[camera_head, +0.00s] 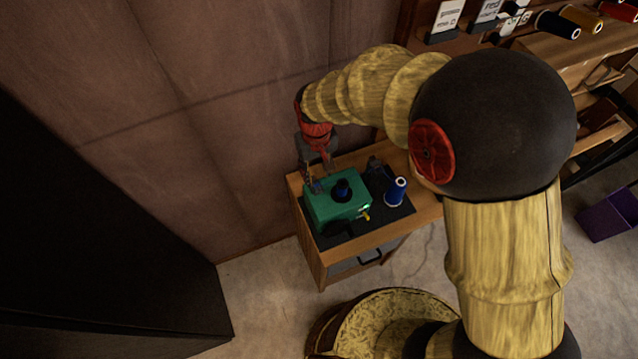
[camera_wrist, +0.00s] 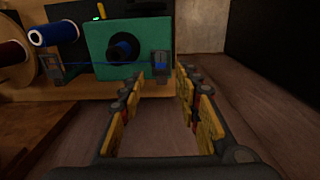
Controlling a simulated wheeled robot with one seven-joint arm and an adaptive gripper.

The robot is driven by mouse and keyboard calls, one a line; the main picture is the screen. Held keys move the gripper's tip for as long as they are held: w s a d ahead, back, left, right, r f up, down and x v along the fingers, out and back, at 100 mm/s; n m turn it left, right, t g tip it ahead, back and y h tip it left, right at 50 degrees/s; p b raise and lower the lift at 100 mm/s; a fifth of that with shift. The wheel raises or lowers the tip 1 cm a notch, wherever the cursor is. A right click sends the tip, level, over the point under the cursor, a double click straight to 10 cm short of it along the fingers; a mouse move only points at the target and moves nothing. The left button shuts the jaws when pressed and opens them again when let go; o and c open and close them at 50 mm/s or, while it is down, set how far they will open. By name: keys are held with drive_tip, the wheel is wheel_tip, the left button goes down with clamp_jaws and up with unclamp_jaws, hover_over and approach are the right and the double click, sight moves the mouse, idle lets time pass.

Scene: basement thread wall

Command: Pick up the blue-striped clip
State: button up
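A small dark clip (camera_wrist: 161,65) with a bluish mark stands at the right front of the green box (camera_wrist: 110,60) in the wrist view. A blue thread runs left from it across the box to a second dark clip-like piece (camera_wrist: 52,72). The stripe is too small to read clearly. My gripper (camera_wrist: 159,84) is open and empty, its yellow-padded fingers apart, with the right clip just beyond the gap between the tips. In the head view, my gripper (camera_head: 316,166) hangs by the back left corner of the green box (camera_head: 345,208), where the clip is hard to make out.
A blue spool (camera_head: 396,191) stands right of the box on a dark mat (camera_head: 375,225) on a wooden cabinet (camera_head: 312,245). The wall (camera_head: 240,130) is close behind my gripper.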

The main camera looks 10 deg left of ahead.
sight(316, 183)
drive_tip(key=f, duration=0.5)
drive_tip(key=shift+w+a+f, duration=0.15)
drive_tip(key=shift+w+a, duration=0.05)
drive_tip(key=c, duration=0.4)
drive_tip(key=c, duration=0.3)
drive_tip(key=shift+c, duration=0.5)
